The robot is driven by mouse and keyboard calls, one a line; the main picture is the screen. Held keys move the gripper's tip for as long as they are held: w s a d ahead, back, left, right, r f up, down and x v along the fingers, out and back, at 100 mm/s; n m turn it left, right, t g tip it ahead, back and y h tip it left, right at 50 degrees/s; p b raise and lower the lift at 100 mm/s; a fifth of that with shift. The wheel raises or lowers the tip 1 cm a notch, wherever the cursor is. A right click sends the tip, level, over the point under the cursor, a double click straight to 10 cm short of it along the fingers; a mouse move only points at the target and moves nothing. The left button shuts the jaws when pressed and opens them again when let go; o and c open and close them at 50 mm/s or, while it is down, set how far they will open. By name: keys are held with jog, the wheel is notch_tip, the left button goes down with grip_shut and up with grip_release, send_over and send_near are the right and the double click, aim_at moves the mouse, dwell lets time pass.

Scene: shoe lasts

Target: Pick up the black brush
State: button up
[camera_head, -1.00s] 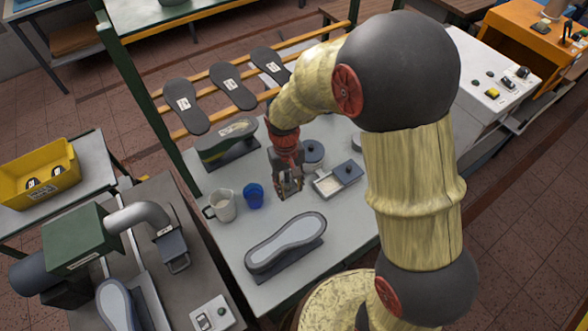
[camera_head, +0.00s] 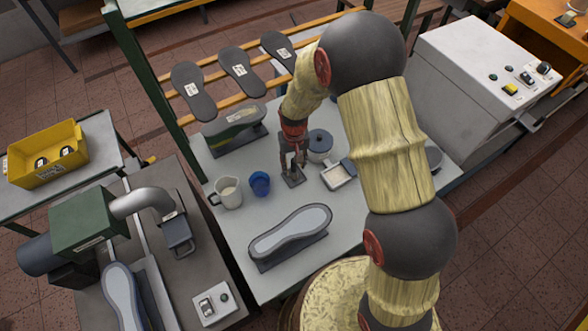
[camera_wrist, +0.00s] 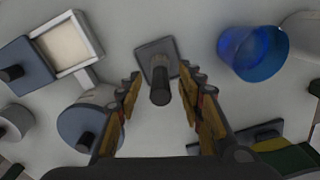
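The black brush (camera_head: 293,181) stands on the grey table, a dark square base with a short upright round handle. It also shows in the wrist view (camera_wrist: 155,55), with its handle between my two fingers. My gripper (camera_head: 291,166) is open and points down over the brush. In the wrist view my gripper's fingers (camera_wrist: 160,84) are spread on either side of the handle, with a gap on both sides. The fingers partly hide the handle in the head view.
A blue cup (camera_head: 260,184) and a white mug (camera_head: 227,193) stand left of the brush. A lidded pot (camera_head: 319,146) and a white tray (camera_head: 337,178) are close on the right. A shoe last (camera_head: 290,235) lies in front. A green-framed rack (camera_head: 157,95) stands behind.

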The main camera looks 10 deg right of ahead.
jog(key=shift+f, duration=0.35)
jog(key=shift+c, duration=0.6)
jog(key=c, duration=0.8)
grip_shut()
